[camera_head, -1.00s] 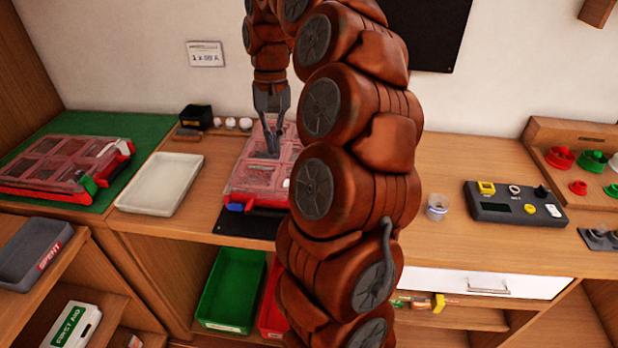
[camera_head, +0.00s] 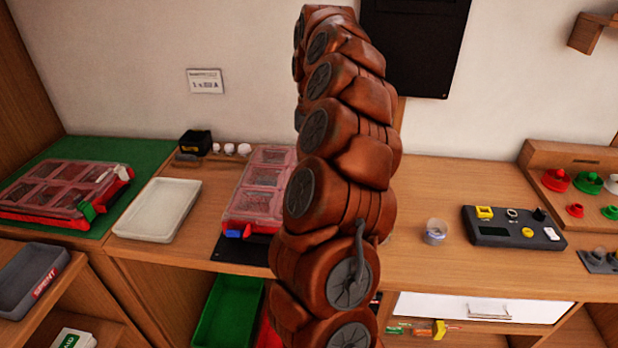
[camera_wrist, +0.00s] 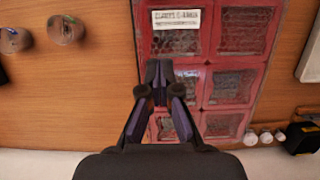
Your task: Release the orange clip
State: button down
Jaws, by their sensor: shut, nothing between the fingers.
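No orange clip can be made out in either view. A red compartment case (camera_head: 262,190) with a clear lid lies on the bench, partly hidden by my arm in the head view. A blue clip (camera_head: 233,234) shows at its front left corner; its front right part is hidden. In the wrist view the same case (camera_wrist: 234,62) fills the middle, with a white label on its lid. My gripper (camera_wrist: 158,68) is shut and empty over the case's edge; contact cannot be told. It is hidden behind my arm in the head view.
A white tray (camera_head: 158,209) lies left of the case. A second red case (camera_head: 62,187) with a green clip lies on a green mat. A black box (camera_head: 195,142) and white knobs stand behind. A clear cup (camera_head: 436,231) and a control box (camera_head: 512,228) are at right.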

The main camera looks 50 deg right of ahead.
jog(key=p+x, duration=0.2)
jog(key=x, duration=0.7)
jog(key=shift+a+f+p, duration=0.1)
jog(key=shift+a+p, duration=0.05)
jog(key=shift+p, duration=0.25)
jog(key=shift+s+a+f+p, duration=0.1)
jog(key=shift+s+a+p, duration=0.3)
jog(key=shift+s+a, duration=0.3)
jog(key=shift+s+a+p, duration=0.35)
jog(key=shift+s+a, duration=0.15)
jog(key=shift+a, duration=0.45)
jog(key=shift+f+b, duration=0.1)
jog(key=shift+b, duration=0.45)
